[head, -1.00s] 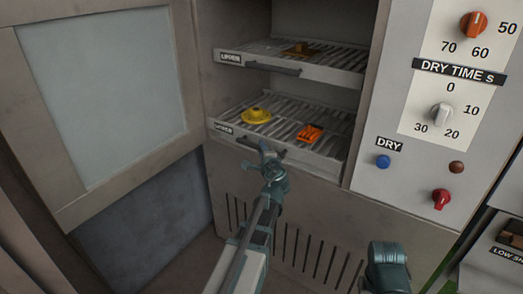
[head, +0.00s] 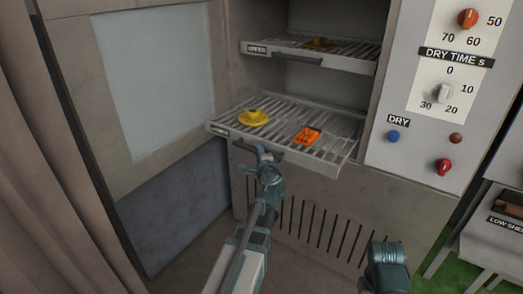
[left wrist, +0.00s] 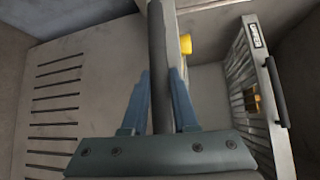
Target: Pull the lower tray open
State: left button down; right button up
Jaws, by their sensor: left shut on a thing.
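The lower tray (head: 318,168) is a slatted metal tray, standing partly out of the cabinet in the head view. A yellow piece (head: 253,118) and an orange piece (head: 307,137) lie on it. My left gripper (head: 263,153) is at the dark handle (head: 242,146) on its front. In the left wrist view the handle bar (left wrist: 158,35) runs between the two fingers, which are shut on it. The yellow piece also shows in the left wrist view (left wrist: 186,45). My right gripper is not visible; only part of my right arm shows at the bottom.
The upper tray (head: 345,66) sits inside the cabinet above, with a brown piece (head: 318,43) on it. The cabinet door (head: 160,85) stands open at the left. A panel with knobs and buttons (head: 430,115) is at the right.

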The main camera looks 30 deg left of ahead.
pick_arm(q)
jog(key=shift+s, duration=0.1)
jog(key=c, duration=0.7)
grip_release()
jog(key=shift+s, duration=0.1)
